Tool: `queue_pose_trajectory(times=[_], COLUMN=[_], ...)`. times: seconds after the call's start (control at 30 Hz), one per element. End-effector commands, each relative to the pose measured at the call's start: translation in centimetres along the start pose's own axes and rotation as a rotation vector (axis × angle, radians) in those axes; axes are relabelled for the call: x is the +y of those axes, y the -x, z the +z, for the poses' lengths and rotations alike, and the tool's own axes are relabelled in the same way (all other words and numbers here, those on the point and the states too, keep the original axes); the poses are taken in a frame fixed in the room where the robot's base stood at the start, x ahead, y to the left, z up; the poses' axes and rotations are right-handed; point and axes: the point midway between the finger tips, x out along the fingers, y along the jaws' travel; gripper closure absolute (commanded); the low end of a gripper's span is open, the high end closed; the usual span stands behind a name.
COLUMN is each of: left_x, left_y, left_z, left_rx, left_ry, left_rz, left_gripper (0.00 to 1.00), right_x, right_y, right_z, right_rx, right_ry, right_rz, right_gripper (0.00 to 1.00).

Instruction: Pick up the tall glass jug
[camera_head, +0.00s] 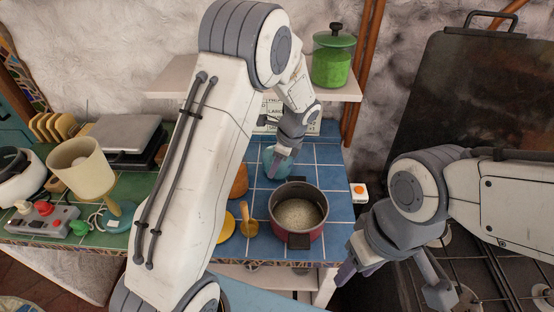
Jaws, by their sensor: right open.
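A blue glass vessel (284,170), which looks like the jug, stands at the back of the blue-tiled counter, behind the red pot. My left gripper (280,158) points down at it from above, with its fingers at the vessel's upper part. The gripper and arm hide part of the vessel. I cannot tell whether the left fingers are open or closed on it. My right gripper (393,278) is open and empty at the lower right, beside the stove, with its fingers wide apart.
A red pot (300,238) stands on the tiled counter (330,180), close in front of the vessel. A green lidded jar (333,62) is on the shelf above. A cream lamp (82,165) and a grey appliance (125,133) are at left. The stove (490,265) is at right.

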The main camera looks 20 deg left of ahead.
Motion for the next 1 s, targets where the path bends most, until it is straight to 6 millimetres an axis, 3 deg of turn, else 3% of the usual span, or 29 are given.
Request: queue_pose_trajectory(times=[0.13,0.3,0.57,0.63,0.67,1.0], left_x=[0.5,0.3,0.3,0.3,0.3,0.3], left_y=[-2.1,-4.1,-4.3,-4.3,-4.3,-4.3], left_z=[-0.2,-0.2,-0.3,-0.3,-0.3,-0.3], left_rx=[0.000,0.001,0.001,0.001,0.001,0.001], left_ry=[-0.001,0.002,0.002,0.002,0.002,0.002], left_rz=[0.007,0.003,0.000,0.000,0.000,0.000], left_gripper=[0.71,0.71,0.71,0.98,1.00,1.00], right_x=[-0.1,-0.1,-0.1,-0.1,-0.1,-0.1], right_y=[1.4,1.6,1.5,1.5,1.5,1.5], right_z=[-0.1,-0.1,-0.1,-0.1,-0.1,-0.1], right_rx=[0.000,0.000,0.000,0.000,0.000,0.000], right_ry=[-0.001,-0.001,-0.001,-0.001,-0.001,-0.001], right_rz=[0.000,0.000,0.000,0.000,0.000,0.000], right_gripper=[0.50,0.50,0.50,0.50,0.50,0.50])
